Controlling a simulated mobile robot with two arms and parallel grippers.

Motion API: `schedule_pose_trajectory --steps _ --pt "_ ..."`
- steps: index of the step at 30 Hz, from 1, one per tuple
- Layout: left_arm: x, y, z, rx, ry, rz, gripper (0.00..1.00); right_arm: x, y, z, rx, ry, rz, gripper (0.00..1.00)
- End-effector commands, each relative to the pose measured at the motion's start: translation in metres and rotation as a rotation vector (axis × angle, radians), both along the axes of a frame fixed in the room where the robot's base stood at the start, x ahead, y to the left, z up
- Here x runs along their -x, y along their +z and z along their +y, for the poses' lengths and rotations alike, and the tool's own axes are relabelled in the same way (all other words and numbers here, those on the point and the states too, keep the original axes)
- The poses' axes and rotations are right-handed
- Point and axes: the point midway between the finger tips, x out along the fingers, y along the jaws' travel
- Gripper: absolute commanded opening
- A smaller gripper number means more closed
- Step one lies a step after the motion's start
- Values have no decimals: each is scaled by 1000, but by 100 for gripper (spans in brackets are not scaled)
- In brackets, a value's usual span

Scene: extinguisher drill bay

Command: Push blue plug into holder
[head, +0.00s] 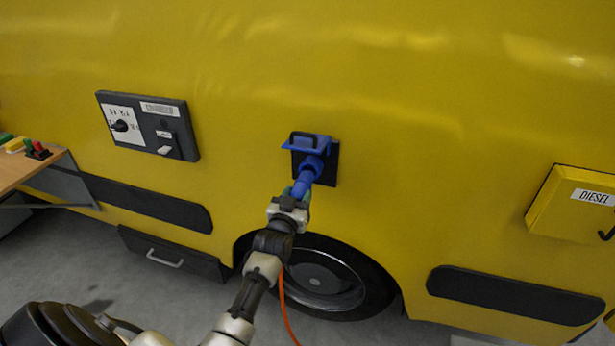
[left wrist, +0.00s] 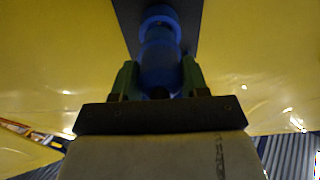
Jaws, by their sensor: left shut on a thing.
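The blue plug (head: 304,183) is in front of the holder, a blue socket with a raised lid (head: 308,146) on a black plate (head: 330,163) on the yellow vehicle side. The plug's front end meets the holder's opening; how deep it sits I cannot tell. My left gripper (head: 295,194) is shut on the plug from below. In the left wrist view the green fingers (left wrist: 160,82) clasp both sides of the blue plug (left wrist: 160,57), with the black plate (left wrist: 190,15) behind. My right gripper is not in view.
A charger panel (head: 150,126) with a knob is at left on the yellow side (head: 420,140). A yellow diesel box (head: 575,205) is at right. A wheel (head: 325,280) is below the holder. An orange cable (head: 285,310) hangs by my arm. A wooden table (head: 30,170) stands at far left.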

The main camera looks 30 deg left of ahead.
Motion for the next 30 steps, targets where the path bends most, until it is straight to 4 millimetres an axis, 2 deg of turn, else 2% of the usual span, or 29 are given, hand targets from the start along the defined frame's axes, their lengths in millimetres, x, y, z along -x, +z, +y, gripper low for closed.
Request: schedule_pose_trajectory --steps 18,30 --pt "34 0 -8 0 0 -3 16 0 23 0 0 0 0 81" --pt "38 -2 -9 0 0 -3 16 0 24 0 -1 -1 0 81"
